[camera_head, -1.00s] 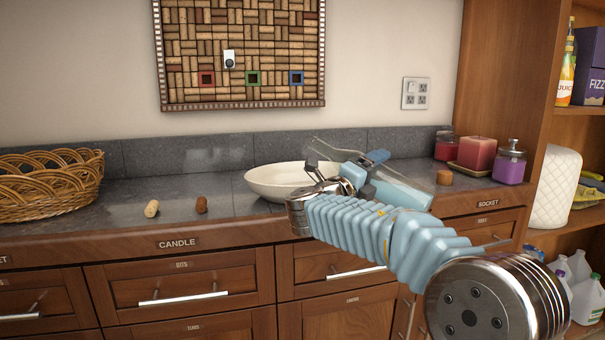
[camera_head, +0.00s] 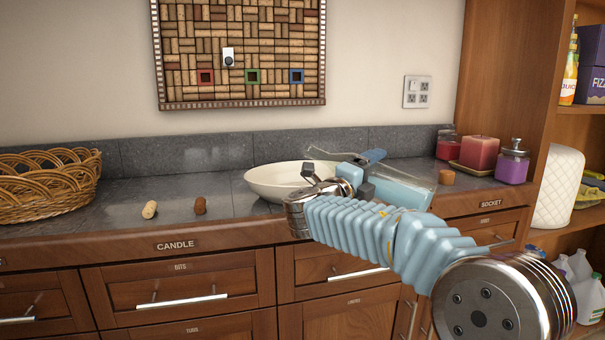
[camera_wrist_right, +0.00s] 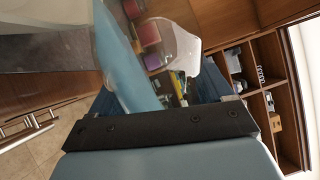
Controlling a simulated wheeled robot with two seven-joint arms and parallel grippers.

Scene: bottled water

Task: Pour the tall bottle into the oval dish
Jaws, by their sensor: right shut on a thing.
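The tall bottle (camera_head: 412,174) is clear and lies tilted in my right gripper (camera_head: 345,172), above the counter. Its narrow neck points left and a little upward, over the right part of the oval dish. The gripper is shut on the bottle and hides part of its middle. The oval dish (camera_head: 262,182) is white and shallow and rests on the counter; my gripper covers its right side. I cannot make out a stream or water in the dish. My left gripper is out of view.
Two corks (camera_head: 150,209) and a wicker basket (camera_head: 45,190) are left of the dish. The dark counter (camera_head: 110,200) is clear around the corks.

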